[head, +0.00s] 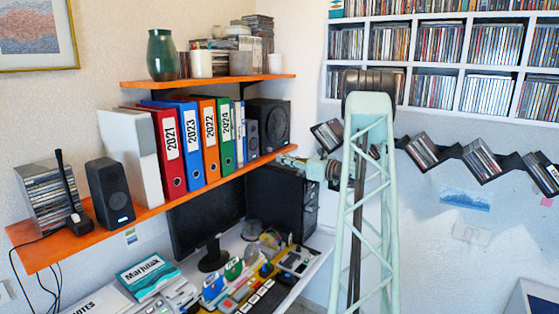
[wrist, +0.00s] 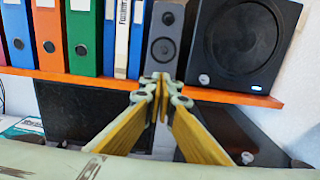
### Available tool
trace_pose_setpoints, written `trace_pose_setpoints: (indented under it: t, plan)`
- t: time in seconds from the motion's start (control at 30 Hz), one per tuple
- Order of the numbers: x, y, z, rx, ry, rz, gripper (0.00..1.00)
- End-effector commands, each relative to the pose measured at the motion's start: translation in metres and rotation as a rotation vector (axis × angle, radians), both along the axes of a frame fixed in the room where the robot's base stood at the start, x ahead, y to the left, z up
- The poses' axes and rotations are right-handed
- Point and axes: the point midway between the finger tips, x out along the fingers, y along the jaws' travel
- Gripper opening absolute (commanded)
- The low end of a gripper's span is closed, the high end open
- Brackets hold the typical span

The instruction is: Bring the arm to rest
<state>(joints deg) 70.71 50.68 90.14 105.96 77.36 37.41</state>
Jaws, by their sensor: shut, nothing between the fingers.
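My gripper (wrist: 160,84) shows in the wrist view with its yellow-sided fingers meeting at the tips, shut and empty. It points at the orange lower shelf (wrist: 60,76), with a small grey speaker (wrist: 164,40) straight beyond the tips. In the head view my gripper (head: 286,160) is small and lies near the right end of that shelf, below the large black speaker (head: 269,126). My pale green lattice arm stands upright in front of the right wall and hides part of it.
Binders (head: 208,138) and a black speaker (head: 109,193) fill the lower shelf. An upper shelf (head: 205,81) holds a green vase (head: 161,55). Below are a monitor (head: 207,222) and a cluttered desk. Disc racks (head: 465,66) and a black zigzag disc holder (head: 450,153) line the right wall.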

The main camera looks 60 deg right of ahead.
Motion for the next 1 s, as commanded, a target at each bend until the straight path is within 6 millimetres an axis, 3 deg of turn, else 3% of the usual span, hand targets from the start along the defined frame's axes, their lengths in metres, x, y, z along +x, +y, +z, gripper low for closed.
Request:
trace_pose_setpoints:
  t: [0.43, 0.57, 0.77, 1.0]
  plan:
    - [0.000, 0.000, 0.000, 0.000, 0.000, 0.000, 0.00]
    - [0.007, 0.010, 0.004, -0.013, 0.008, 0.016, 0.00]
    - [0.032, 0.053, 0.016, -0.064, 0.045, 0.084, 0.00]
    - [0.068, 0.136, 0.036, -0.172, 0.110, 0.210, 0.00]
